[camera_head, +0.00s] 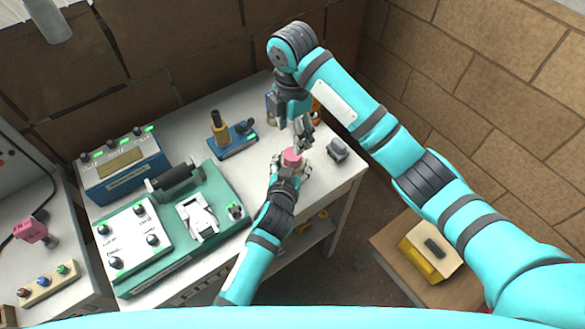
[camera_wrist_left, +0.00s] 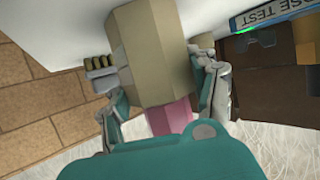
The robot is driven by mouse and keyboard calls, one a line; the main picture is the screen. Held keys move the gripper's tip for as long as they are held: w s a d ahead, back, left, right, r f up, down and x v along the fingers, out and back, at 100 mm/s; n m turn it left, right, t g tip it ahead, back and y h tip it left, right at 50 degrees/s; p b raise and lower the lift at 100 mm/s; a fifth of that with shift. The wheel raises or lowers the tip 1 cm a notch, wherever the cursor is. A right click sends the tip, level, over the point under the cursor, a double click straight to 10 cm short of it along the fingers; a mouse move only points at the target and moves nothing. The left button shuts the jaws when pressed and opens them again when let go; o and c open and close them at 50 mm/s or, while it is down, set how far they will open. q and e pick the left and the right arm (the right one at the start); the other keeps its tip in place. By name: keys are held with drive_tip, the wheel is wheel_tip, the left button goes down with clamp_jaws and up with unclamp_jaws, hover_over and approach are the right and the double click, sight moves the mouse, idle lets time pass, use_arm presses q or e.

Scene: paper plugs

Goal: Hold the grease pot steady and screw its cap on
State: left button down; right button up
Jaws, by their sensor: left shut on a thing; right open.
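A beige, faceted pot (camera_wrist_left: 152,58) fills the middle of the left wrist view, with a pink part (camera_wrist_left: 172,118) at one end. In the head view the pink part (camera_head: 291,157) shows on top, near the table's right side. I cannot tell whether this pink part is the cap or part of the pot. My left gripper (camera_head: 290,166) is shut on the pot, its fingers on two opposite sides, also in the wrist view (camera_wrist_left: 155,82). My right gripper (camera_head: 303,143) is open, pointing down close above the pink part. Whether it touches is unclear.
A small grey object (camera_head: 337,150) stands right of the grippers on the white table (camera_head: 262,160). A blue device with a brass post (camera_head: 231,138) and a green machine (camera_head: 170,240) stand to the left. A yellow box (camera_head: 426,258) sits on a low stand at the lower right.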

sight(293, 154)
drive_tip(key=shift+f, duration=4.05)
drive_tip(key=c, duration=1.2)
drive_tip(key=m, duration=0.5)
drive_tip(key=shift+c, duration=0.2)
drive_tip(key=m, duration=0.5)
